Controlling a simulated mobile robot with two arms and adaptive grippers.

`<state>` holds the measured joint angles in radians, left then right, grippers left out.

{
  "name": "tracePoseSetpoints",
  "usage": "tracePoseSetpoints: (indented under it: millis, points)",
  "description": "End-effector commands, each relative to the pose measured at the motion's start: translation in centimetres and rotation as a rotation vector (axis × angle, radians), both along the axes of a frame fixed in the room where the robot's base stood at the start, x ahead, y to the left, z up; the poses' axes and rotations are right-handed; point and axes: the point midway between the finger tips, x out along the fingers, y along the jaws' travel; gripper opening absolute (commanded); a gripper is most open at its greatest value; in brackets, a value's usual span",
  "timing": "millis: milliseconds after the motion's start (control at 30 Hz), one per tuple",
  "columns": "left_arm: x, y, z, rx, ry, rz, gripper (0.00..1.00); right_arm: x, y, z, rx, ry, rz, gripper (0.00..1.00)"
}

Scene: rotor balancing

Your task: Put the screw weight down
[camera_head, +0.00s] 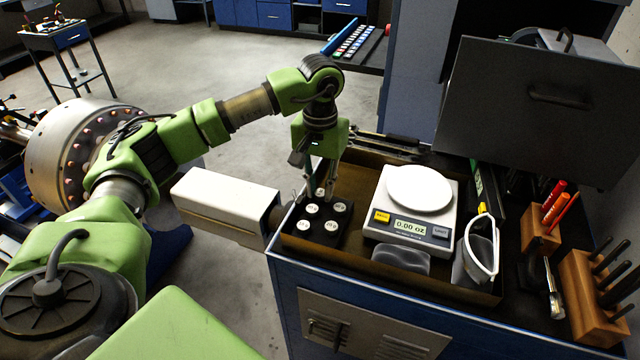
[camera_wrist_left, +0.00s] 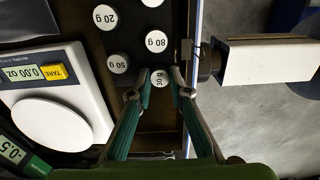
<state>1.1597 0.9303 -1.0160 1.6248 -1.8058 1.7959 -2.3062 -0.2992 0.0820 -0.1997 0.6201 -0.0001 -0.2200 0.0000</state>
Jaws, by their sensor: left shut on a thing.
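My left gripper (camera_head: 326,192) reaches down from above to the black weight block (camera_head: 317,240). In the left wrist view my left gripper (camera_wrist_left: 160,84) is shut on a white-topped screw weight marked 30 g (camera_wrist_left: 160,77). The held weight is at the edge of the block, beside the 80 g weight (camera_wrist_left: 155,41) and the 50 g weight (camera_wrist_left: 118,63). I cannot tell whether it is seated in the block or just above it. The 20 g weight (camera_wrist_left: 104,17) stands farther along. My right gripper is not in view.
A scale (camera_head: 412,215) reading 0.00 oz stands right of the block in the brown tray (camera_head: 366,167). A white box-shaped device (camera_head: 225,205) sits at the cart's left edge. Clear safety glasses (camera_head: 478,256) and wooden tool holders (camera_head: 590,300) are on the right.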

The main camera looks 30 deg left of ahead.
Motion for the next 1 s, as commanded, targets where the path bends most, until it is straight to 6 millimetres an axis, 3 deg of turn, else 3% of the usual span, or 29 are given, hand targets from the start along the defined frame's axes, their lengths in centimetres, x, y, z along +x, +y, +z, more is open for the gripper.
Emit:
tracePoseSetpoints:
  millis: [200,233,700,833,1000]
  points:
    - [0.0,0.0,-0.5,0.000,0.000,0.000,0.00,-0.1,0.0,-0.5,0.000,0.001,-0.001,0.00]
    - [0.0,0.0,-0.3,0.000,0.000,0.000,0.25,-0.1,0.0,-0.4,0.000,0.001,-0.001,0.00]
    - [0.1,0.0,0.6,0.000,-0.003,0.001,0.25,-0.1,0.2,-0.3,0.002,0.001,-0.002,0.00]
    - [0.1,0.0,2.8,-0.002,-0.007,0.000,0.25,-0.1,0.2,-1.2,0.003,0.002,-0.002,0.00]
    - [0.2,0.0,6.9,-0.001,-0.008,0.001,0.25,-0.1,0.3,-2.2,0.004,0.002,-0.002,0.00]
